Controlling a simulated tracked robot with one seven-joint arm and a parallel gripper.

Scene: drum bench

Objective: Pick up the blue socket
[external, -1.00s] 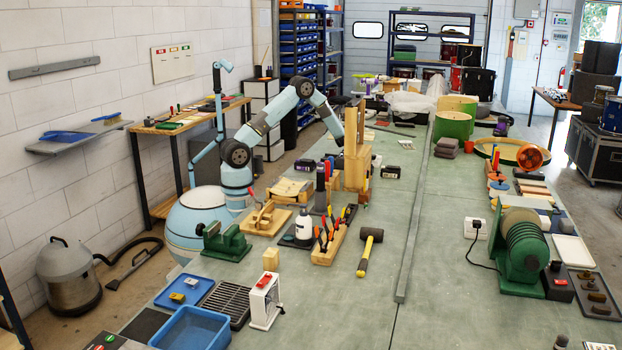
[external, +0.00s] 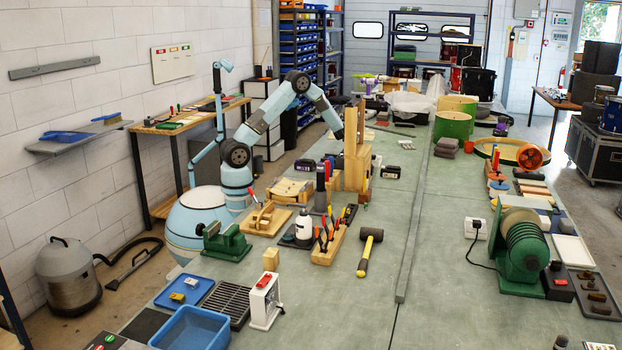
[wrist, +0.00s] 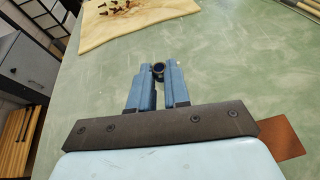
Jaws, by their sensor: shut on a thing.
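In the wrist view, my gripper (wrist: 159,76) is shut on a small round socket (wrist: 158,70), dark with a bluish look. The socket sits between the two fingertips with its open ring showing toward the camera. Green bench surface shows around and beyond it. In the external view, my forearm comes down behind the tall wooden block stand (external: 356,155). That stand hides the gripper and the socket there.
A pale wooden board (wrist: 130,22) with small dark pieces lies beyond the fingers in the wrist view. A brown flat piece (wrist: 284,140) lies at the right.

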